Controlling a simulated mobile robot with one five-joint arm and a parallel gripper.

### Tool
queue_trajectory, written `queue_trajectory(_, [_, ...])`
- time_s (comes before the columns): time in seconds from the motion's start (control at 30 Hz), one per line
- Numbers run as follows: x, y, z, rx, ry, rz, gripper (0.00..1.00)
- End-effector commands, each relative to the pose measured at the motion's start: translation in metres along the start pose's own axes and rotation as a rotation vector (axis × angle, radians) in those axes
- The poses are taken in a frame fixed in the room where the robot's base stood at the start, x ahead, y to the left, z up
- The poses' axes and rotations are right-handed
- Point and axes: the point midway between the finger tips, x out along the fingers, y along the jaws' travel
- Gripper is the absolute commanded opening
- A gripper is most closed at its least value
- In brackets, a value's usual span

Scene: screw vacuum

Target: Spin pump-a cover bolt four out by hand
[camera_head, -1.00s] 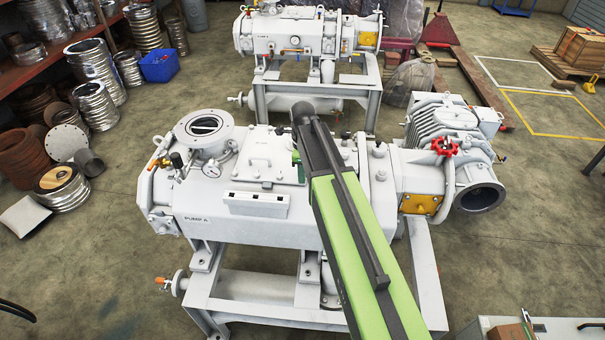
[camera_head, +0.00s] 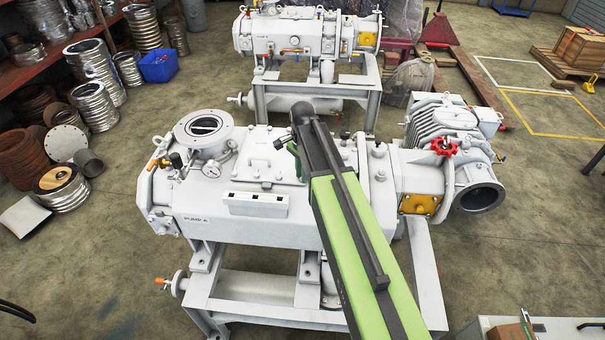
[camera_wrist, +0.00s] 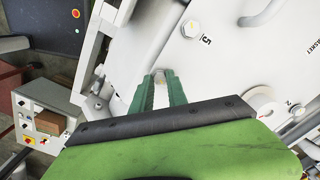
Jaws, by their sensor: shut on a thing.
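Pump A (camera_head: 275,232) is a white pump with its name on the left front. Its square cover plate (camera_head: 262,168) lies on top, with a handle. In the head view my gripper (camera_head: 293,152) reaches the cover's right side; my forearm hides that area. In the wrist view the green fingers of my gripper (camera_wrist: 161,76) are closed around a small pale bolt at the cover's edge. The fingers hide most of it, and its number cannot be read. A bolt (camera_wrist: 190,29) beside the label 5 sits on the cover, apart from my fingers.
A round fitting (camera_wrist: 262,97) stands on the cover near a label 2. In the head view a red handwheel (camera_head: 444,147) is right of my arm, and a round open flange (camera_head: 204,130) rises left of the cover. A second white pump (camera_head: 300,35) stands behind.

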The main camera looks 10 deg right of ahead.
Motion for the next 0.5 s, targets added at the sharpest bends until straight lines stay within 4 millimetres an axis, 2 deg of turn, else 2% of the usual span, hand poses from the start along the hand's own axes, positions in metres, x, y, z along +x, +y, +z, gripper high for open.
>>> queue_trajectory(0.5, [0.0007, 0.0017, -0.0001, -0.487, -0.001, 0.005, 0.0])
